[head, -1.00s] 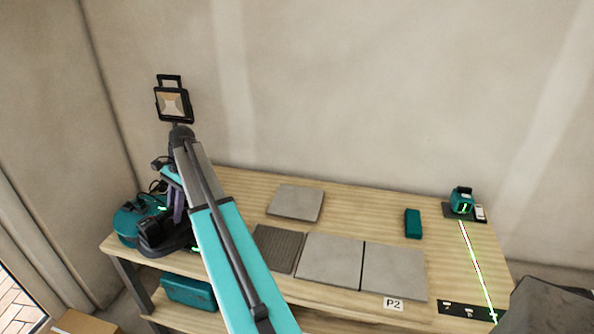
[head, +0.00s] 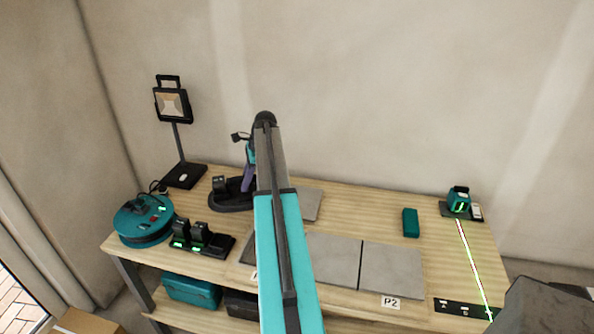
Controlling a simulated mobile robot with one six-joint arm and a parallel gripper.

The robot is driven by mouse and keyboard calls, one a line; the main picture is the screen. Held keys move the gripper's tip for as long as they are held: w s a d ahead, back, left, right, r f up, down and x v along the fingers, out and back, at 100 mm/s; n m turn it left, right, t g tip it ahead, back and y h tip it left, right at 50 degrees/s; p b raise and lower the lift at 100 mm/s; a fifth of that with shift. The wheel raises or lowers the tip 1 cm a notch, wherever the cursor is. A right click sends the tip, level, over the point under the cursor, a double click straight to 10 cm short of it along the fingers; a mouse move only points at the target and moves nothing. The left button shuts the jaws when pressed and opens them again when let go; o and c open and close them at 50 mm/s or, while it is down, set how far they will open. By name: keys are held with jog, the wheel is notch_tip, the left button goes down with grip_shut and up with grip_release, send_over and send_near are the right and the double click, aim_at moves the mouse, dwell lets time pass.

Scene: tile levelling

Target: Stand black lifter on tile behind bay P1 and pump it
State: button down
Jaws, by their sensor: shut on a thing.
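The black lifter (head: 230,197), with a wide dark base, hangs from my gripper (head: 249,180), whose purple fingers are shut on it. My arm hides part of both. The lifter appears over the back left of the bench, left of the loose grey tile (head: 310,204); I cannot tell its height above the wood. My arm covers much of that tile, which lies behind bay P1. Bay P1 (head: 246,247) shows only as a dark strip left of my arm, with most of its label hidden.
Two grey tiles lie right of my arm, the right one (head: 392,268) behind the P2 label (head: 390,302). A teal block (head: 411,222) and a green-line laser (head: 459,200) stand further right. A work lamp (head: 173,105), cable reel (head: 143,222) and battery charger (head: 204,241) are left.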

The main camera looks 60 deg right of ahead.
jog(key=s+d+m+t+h+p, duration=0.1)
jog(key=s+d+m, duration=0.4)
jog(key=s+d, duration=0.7)
jog(key=d, duration=0.4)
jog(key=shift+s+d+m+h, duration=0.2)
jog(key=shift+d+m+h, duration=0.05)
jog(key=shift+m+h, duration=0.05)
jog(key=shift+f, duration=0.25)
jog(key=shift+f+b, duration=2.15)
jog(key=shift+f, duration=0.8)
jog(key=shift+f+p, duration=0.4)
jog(key=shift+f, duration=0.4)
dwell(0.6)
jog(key=c, duration=1.5)
grip_release()
jog(key=shift+f, duration=0.1)
